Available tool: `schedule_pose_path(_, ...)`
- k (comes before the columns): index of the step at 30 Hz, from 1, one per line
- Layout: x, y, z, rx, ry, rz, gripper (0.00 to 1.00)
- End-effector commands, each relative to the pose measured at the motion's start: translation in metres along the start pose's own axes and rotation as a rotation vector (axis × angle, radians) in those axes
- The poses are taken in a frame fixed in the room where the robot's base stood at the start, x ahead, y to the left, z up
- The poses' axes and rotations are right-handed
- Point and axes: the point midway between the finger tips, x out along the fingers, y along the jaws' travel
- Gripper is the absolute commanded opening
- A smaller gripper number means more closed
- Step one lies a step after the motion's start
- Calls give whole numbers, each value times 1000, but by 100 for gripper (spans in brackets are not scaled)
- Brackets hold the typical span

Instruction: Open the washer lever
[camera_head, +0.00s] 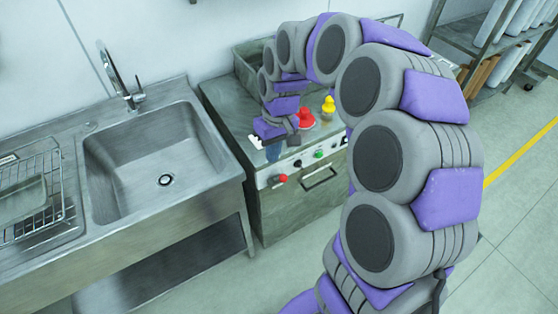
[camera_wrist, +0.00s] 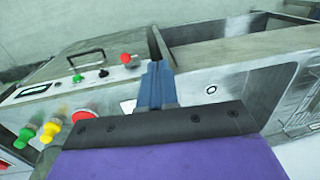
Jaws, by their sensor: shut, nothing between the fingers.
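My gripper (camera_head: 273,154) is shut and empty, its blue fingers together and pointing down at the front left of the metal machine (camera_head: 225,100). It also shows in the wrist view (camera_wrist: 153,66). The machine's front panel carries a red knob (camera_head: 281,178), which shows beside the fingertips in the wrist view (camera_wrist: 126,58), with a gap in the picture. A dark bar handle (camera_head: 319,178) sits on the front, right of the red knob; it also shows in the wrist view (camera_wrist: 86,54). I cannot tell which part is the washer lever. My arm hides part of the machine.
A red knob (camera_head: 306,118) and a yellow one (camera_head: 328,104) stand on the machine's top. A green button (camera_head: 318,154) is on the front panel. A steel sink (camera_head: 160,160) stands close on the left. The floor (camera_head: 215,285) in front is clear.

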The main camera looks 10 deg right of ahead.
Motion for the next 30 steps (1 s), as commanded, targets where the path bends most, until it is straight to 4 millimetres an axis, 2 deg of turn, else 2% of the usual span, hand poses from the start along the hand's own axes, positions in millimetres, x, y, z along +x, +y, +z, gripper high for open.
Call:
schedule_pose_path(3,8,21,-35,-1,10,-3,0)
schedule_pose_path(6,21,39,-60,3,16,4,0)
schedule_pose_path(12,48,77,-98,18,18,39,0)
schedule_pose_path(19,64,104,-112,32,17,70,0)
schedule_pose_path(25,79,108,-113,32,15,72,0)
schedule_pose_path(30,109,110,-114,31,13,70,0)
